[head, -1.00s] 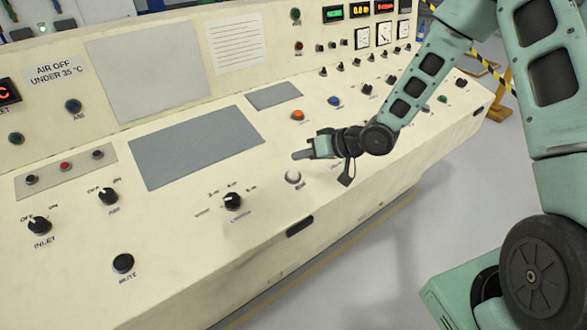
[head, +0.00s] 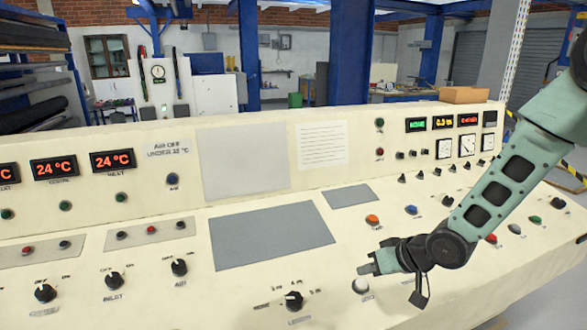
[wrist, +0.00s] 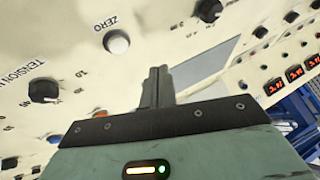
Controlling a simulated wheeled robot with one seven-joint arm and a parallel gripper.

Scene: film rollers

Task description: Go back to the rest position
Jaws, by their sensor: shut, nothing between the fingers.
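My gripper (head: 369,269) is above the sloped desk of a cream control console (head: 170,300), near a white push button (head: 361,286). Its fingers point left in the head view and do not appear to touch the panel. In the wrist view the gripper (wrist: 160,72) shows its two fingers pressed together with nothing between them. A white button (wrist: 117,42) labelled ZERO is just left of the fingertips there, apart from them.
A black selector knob (head: 293,301) is left of the gripper. Orange (head: 372,219) and blue (head: 411,210) buttons are behind it. The console's upright panel with red 24 °C displays (head: 112,160) rises at the back. The air above the desk's left half is clear.

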